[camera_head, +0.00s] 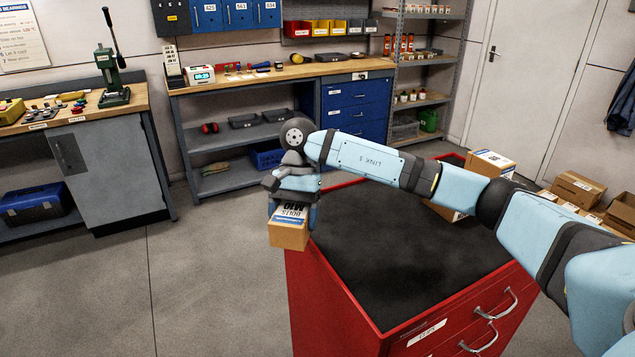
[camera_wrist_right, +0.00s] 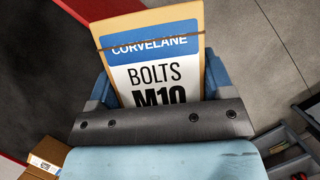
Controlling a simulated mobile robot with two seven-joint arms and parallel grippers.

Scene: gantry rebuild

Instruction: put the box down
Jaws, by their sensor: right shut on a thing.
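A cardboard box (camera_head: 289,235) with a white and blue label is held in my right gripper (camera_head: 292,205) near the left corner of the red cabinet (camera_head: 335,290). In the right wrist view the label on the box (camera_wrist_right: 155,65) reads "CORVELANE BOLTS M10", and the blue fingers flank it. Grey floor shows to its right there, and the cabinet's dark top to its left. The box overlaps the cabinet's left edge in the head view; I cannot tell whether it touches the cabinet. My left gripper is out of view.
The cabinet's black top (camera_head: 385,255) is largely bare. A carton (camera_head: 490,164) shows by its far right corner, and another (camera_head: 445,211) is partly hidden behind my right arm. More cartons (camera_head: 577,188) stand at the right. A workbench (camera_head: 270,76) stands behind; floor is open at left.

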